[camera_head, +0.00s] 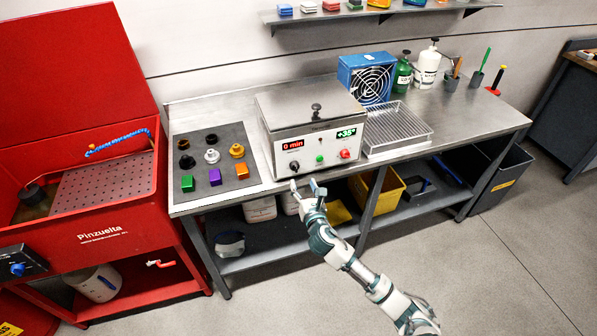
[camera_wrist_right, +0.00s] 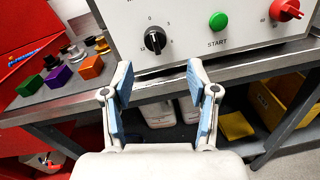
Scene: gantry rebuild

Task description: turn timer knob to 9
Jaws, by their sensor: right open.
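The timer knob (camera_wrist_right: 155,41) is a black dial with a light mark on the lower left of the machine's white front panel. It also shows, small, in the head view (camera_head: 294,166). Marks ring it, but I cannot read them clearly or tell its exact setting. A red display (camera_head: 292,145) above it reads 0 min. My right gripper (camera_head: 304,185) is open and empty, in front of and below the knob. In the right wrist view its blue-padded fingers (camera_wrist_right: 158,78) stand apart on either side below the knob, not touching it. My left gripper is out of view.
A green START button (camera_wrist_right: 218,21) and a red knob (camera_wrist_right: 287,10) share the panel. The bench's front edge (camera_wrist_right: 80,98) runs below it. A dark mat (camera_head: 216,165) with coloured blocks and round parts lies left; a wire basket (camera_head: 397,130) stands right.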

